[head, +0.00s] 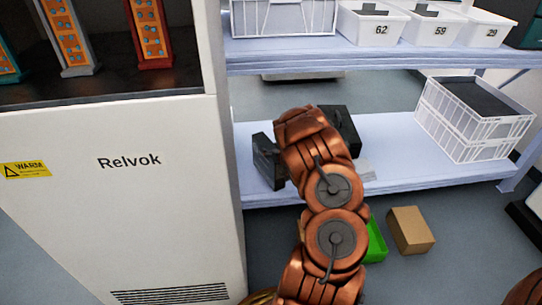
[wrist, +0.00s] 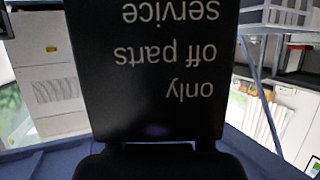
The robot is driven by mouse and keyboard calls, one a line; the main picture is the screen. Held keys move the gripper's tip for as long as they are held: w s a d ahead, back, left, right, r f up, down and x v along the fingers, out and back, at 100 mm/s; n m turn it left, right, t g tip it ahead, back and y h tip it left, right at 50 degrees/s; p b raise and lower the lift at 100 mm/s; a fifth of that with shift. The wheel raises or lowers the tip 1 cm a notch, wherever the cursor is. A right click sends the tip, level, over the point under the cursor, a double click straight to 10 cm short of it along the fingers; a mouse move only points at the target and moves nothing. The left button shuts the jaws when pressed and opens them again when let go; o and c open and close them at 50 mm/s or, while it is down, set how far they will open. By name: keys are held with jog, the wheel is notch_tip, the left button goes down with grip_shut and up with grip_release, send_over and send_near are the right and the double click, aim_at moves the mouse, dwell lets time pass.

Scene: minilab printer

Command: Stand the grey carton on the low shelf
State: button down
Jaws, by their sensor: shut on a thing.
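A dark grey carton (wrist: 150,75) fills the middle of the wrist view, with the white words "service off parts only" upside down. My gripper (wrist: 155,158) is the black shape at the bottom edge of that view, shut on the carton. In the head view my copper arm reaches over the low shelf (head: 405,150) and hides most of the gripper. Dark parts show on both sides of the arm's end, left (head: 267,160) and right (head: 345,127). I cannot tell which belong to the carton, or whether it touches the shelf.
The white cabinet marked Relvok (head: 130,190) stands close left of the arm. White crates (head: 470,125) are stacked at the low shelf's right, with clear board before them. Numbered bins (head: 372,30) line the upper shelf. A green tray (head: 376,243) and brown box (head: 411,230) are on the floor.

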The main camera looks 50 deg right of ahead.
notch_tip(320, 180, down, 2)
jog(key=shift+f+b, duration=0.15)
jog(key=shift+b, duration=0.25)
jog(key=shift+c, duration=1.7)
grip_release()
jog(key=shift+f, duration=0.1)
jog(key=p+v, duration=0.3)
jog(key=v, duration=0.9)
